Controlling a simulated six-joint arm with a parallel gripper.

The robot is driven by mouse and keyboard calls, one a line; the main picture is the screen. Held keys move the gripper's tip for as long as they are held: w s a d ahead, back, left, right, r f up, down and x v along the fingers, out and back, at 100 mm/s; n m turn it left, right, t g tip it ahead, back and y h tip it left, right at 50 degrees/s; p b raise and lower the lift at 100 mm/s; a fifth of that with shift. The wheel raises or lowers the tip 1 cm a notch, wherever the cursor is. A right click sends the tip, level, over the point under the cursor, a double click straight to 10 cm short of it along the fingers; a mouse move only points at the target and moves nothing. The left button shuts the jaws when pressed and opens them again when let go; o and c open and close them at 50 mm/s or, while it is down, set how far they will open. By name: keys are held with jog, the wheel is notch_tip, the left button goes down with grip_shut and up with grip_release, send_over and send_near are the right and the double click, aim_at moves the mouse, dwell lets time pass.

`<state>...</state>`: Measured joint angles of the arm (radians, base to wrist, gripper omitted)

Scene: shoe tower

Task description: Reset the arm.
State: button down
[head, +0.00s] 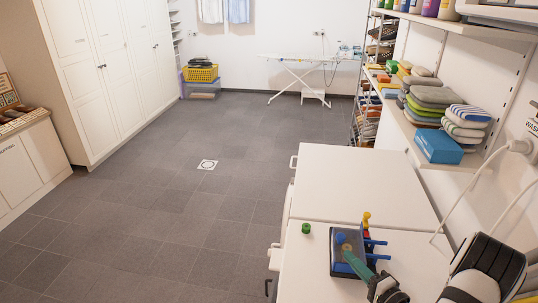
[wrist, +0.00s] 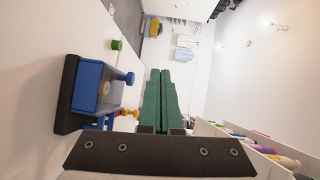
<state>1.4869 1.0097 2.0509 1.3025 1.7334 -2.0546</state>
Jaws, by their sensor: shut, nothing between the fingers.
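My gripper (head: 346,252) is shut, with its green fingers together and nothing between them. In the head view it overlaps a dark-based toy with blue parts (head: 377,243) on the white worktop (head: 310,262). In the wrist view the fingers (wrist: 160,72) point away over the worktop, and the blue toy (wrist: 88,92) stands to their left, apart from them. A small green cylinder (head: 306,228) lies on the worktop left of the toy; it also shows in the wrist view (wrist: 117,44). A red and yellow piece (head: 366,219) is at the toy's far side.
A wall shelf with folded cloths (head: 433,98) and a blue box (head: 438,146) runs along the right. White cables (head: 487,165) hang from the wall at right. A second white top (head: 350,185) lies beyond mine and is bare. The tiled floor (head: 170,205) is open.

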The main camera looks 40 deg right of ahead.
jog(key=w+a+r+n+g+y, duration=0.2)
jog(key=w+a+r+n+y, duration=0.15)
jog(key=a, duration=0.45)
jog(key=w+a+r+n+g+y, duration=0.2)
jog(key=a+r+y, duration=0.25)
jog(key=a, duration=0.35)
jog(key=w+a+r+n+g+y, duration=0.25)
jog(key=a+y, duration=0.25)
jog(key=a, duration=0.4)
jog(key=s+a+r+n+g, duration=0.1)
jog(key=s+a+n+g, duration=0.1)
jog(key=s+a+g, duration=0.35)
jog(key=s+a+r+n+g, duration=0.2)
jog(key=a, duration=0.7)
jog(key=s+f+n+g+h, duration=0.1)
jog(key=s+n+g+h, duration=0.1)
jog(key=s+h, duration=0.6)
jog(key=s, duration=0.4)
jog(key=shift+s+g, duration=0.2)
jog(key=shift+g, duration=0.1)
jog(key=shift+a, duration=0.1)
